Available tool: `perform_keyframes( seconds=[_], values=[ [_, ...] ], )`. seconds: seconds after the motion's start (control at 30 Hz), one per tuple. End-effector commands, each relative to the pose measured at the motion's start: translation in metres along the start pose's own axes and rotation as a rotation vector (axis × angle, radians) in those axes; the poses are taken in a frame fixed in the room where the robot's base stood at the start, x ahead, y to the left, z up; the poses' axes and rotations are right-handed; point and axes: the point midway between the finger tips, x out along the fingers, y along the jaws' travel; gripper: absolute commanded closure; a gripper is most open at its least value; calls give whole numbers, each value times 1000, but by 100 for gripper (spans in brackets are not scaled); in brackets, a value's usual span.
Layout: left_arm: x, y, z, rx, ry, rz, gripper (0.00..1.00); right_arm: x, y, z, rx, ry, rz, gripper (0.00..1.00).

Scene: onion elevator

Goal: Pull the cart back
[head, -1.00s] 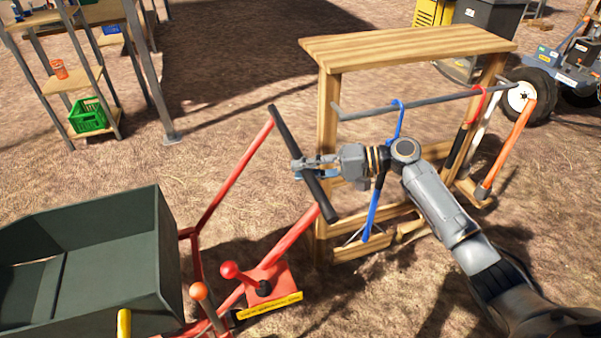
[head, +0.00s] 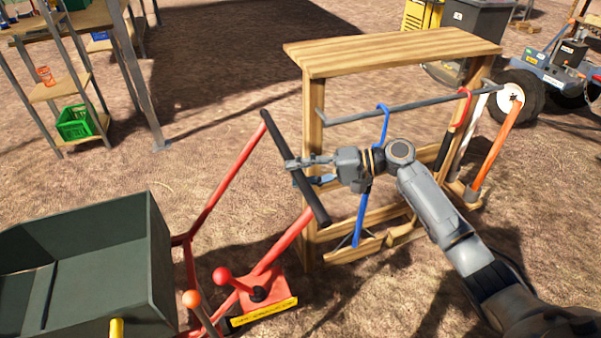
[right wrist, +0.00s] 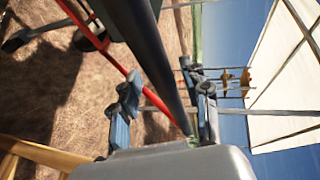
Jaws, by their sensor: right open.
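The cart has a dark green-grey bin (head: 155,250) at the lower left of the head view. Its red handle frame (head: 228,185) rises to a black handle bar (head: 294,165). My right gripper (head: 294,170) is at the middle of this bar, with its fingers on either side of it and open. In the right wrist view the black bar (right wrist: 150,55) runs between the two open fingers (right wrist: 165,108). I cannot tell whether the fingers touch it. My left gripper is not in view.
A wooden rack (head: 390,48) with hanging tools stands right behind the handle. Shelves with a green crate (head: 76,123) stand at the upper left. A wheeled machine (head: 565,65) is at the upper right. Dirt ground between is clear.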

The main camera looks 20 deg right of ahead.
Motion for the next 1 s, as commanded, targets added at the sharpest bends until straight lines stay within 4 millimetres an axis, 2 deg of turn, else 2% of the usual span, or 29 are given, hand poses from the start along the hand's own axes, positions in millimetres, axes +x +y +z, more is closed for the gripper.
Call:
perform_keyframes(
  seconds=[0.17,0.27,0.7,0.83,1.0],
  values=[
    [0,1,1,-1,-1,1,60,-2,0,0,0,-1,-1,54],
    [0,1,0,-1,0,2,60,-11,0,0,1,0,-1,54],
    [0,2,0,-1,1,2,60,-98,1,0,1,1,1,54],
    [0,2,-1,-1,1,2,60,-114,1,0,2,1,1,54],
    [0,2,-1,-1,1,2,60,-121,1,0,1,1,-1,54]
  ],
)
